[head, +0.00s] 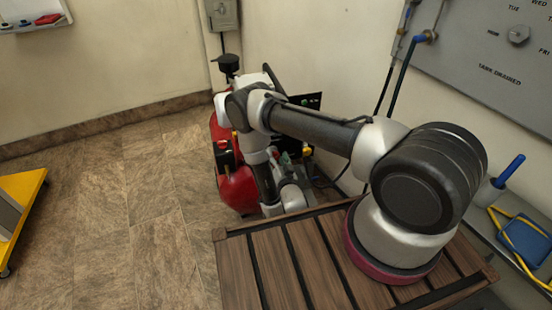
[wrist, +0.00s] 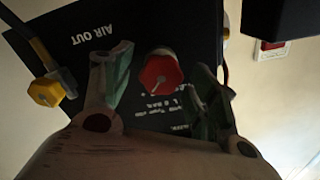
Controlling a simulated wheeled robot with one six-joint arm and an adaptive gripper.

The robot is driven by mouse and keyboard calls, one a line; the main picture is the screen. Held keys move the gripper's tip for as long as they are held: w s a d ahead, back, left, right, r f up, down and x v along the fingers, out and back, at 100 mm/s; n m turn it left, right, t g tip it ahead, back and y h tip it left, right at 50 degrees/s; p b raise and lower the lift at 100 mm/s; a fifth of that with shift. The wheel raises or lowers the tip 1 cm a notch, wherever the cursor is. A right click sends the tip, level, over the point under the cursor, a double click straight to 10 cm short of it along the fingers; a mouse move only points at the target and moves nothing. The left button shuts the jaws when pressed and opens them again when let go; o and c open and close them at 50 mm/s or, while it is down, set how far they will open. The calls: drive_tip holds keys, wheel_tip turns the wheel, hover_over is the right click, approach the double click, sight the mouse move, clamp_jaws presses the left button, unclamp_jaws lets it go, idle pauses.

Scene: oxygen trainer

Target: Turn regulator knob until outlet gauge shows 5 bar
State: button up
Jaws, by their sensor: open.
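In the wrist view a red knob (wrist: 160,73) with a pale pointer line sits on a black panel (wrist: 190,28) with upside-down "AIR OUT" lettering. My gripper (wrist: 164,64) is open. Its green-padded fingers stand on the left and right of the red knob, with visible gaps on both sides. I cannot tell how far the fingertips are from the panel. In the head view my arm reaches over the red compressor (head: 238,190), and the arm hides the knob and most of the panel. No outlet gauge face can be read in either view.
A yellow knob (wrist: 46,90) on a fitting stands left of my gripper. A dark block (wrist: 280,18) juts in at the upper right. A red switch (wrist: 272,45) is on the wall. In the head view a yellow cart (head: 20,190) stands left, with open floor between.

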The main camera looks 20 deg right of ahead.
drive_tip(key=s, duration=1.2)
drive_tip(key=shift+f, duration=0.1)
